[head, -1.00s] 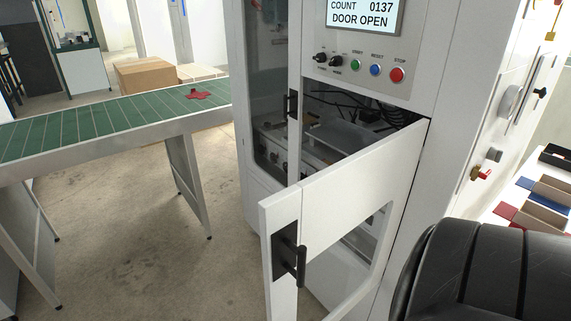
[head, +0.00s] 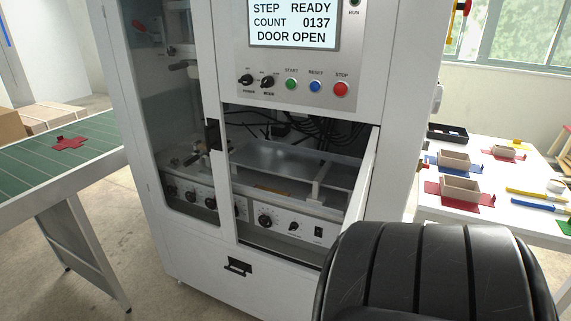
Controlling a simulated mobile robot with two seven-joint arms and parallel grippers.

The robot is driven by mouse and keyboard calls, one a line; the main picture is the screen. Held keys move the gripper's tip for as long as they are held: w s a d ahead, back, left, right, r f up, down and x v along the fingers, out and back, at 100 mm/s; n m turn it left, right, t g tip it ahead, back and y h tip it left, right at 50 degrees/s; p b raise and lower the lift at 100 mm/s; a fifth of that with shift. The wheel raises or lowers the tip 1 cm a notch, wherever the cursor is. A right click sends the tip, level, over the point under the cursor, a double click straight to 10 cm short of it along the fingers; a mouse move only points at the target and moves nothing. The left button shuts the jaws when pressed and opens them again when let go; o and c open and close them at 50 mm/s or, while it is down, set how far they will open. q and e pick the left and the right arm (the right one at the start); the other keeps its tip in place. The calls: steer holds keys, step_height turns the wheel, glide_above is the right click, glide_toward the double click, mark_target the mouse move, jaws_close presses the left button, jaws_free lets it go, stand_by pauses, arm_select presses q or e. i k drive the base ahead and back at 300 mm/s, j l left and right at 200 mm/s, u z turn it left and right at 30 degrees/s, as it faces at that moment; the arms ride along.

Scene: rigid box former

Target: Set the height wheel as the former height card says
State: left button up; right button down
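The box former (head: 285,180) stands in front of me with its right-hand lower door (head: 366,175) open and seen almost edge-on. In the opening is a grey control strip with a dial knob (head: 265,221), a small switch knob (head: 293,227) and a black rocker switch (head: 318,233). More dial knobs (head: 190,196) show behind the left glass. I cannot tell which is the height wheel, and no readable height card is in view. The screen (head: 293,23) reads STEP READY, COUNT 0137, DOOR OPEN. Neither gripper is in view.
A black rounded arm link of mine fills the lower right. A white table (head: 450,228) at right holds trays, coloured blanks and a black bin (head: 447,133). A green conveyor (head: 40,165) with a red blank (head: 70,143) is at left. Floor is clear between conveyor and machine.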

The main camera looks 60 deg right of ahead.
mark_target(266, 219)
steer(key=i+z, duration=0.2)
steer(key=z, duration=0.2)
steer(key=i+z, duration=0.2)
steer(key=z, duration=0.2)
steer(key=i+z, duration=0.15)
steer(key=z, duration=0.25)
steer(key=i+j+z, duration=0.15)
steer(key=z, duration=0.25)
steer(key=i+z, duration=0.15)
steer(key=z, duration=0.3)
steer(key=i+j+z, duration=0.1)
steer(key=z, duration=0.3)
steer(key=i+j+z, duration=0.1)
steer(key=z, duration=0.35)
steer(key=i+j+z, duration=0.1)
steer(key=j+z, duration=0.2)
steer(key=z, duration=0.15)
